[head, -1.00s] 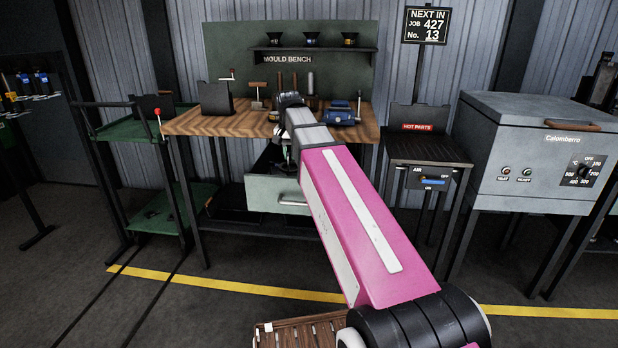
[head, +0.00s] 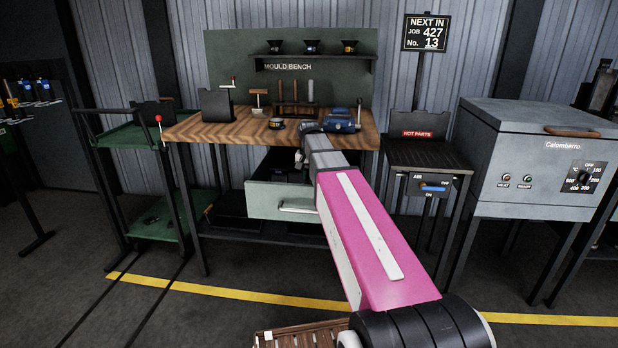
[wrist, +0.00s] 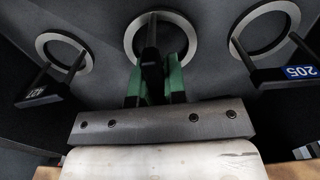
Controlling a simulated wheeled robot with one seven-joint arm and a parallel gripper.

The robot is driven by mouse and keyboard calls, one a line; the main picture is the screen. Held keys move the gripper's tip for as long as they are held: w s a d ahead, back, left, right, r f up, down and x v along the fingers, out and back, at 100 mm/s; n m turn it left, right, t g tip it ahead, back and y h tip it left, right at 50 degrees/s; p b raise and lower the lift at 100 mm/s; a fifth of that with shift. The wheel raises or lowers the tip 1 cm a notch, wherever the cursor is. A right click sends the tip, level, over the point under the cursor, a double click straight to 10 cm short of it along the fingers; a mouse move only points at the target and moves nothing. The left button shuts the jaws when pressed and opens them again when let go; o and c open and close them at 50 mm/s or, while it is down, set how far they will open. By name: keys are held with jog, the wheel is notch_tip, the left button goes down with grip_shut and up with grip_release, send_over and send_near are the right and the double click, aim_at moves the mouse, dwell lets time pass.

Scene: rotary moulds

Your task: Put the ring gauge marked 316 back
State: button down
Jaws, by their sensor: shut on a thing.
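In the wrist view my gripper (wrist: 156,86) has green fingers on either side of a dark upright handle. The handle belongs to the middle ring gauge (wrist: 131,38), a pale metal ring seen against a dark surface. I cannot read a mark on it; whether it touches that surface is unclear. A ring gauge with a dark tag (wrist: 43,50) is at left, its number hard to read. A ring gauge with a blue tag marked 205 (wrist: 237,42) is at right. In the head view the bench drawer (head: 265,200) stands open; my arm hides the gripper.
The mould bench top (head: 225,127) holds a small dark cup (head: 277,124), a blue vise (head: 340,122) and upright tools. A hot parts stand (head: 430,150) and a grey oven (head: 535,150) stand to the right. A green trolley (head: 130,135) stands left.

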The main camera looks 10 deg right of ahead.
jog(key=shift+f, duration=0.2)
jog(key=c, duration=1.2)
grip_release()
jog(key=shift+o, duration=0.2)
jog(key=shift+r, duration=0.1)
notch_tip(320, 180, up, 12)
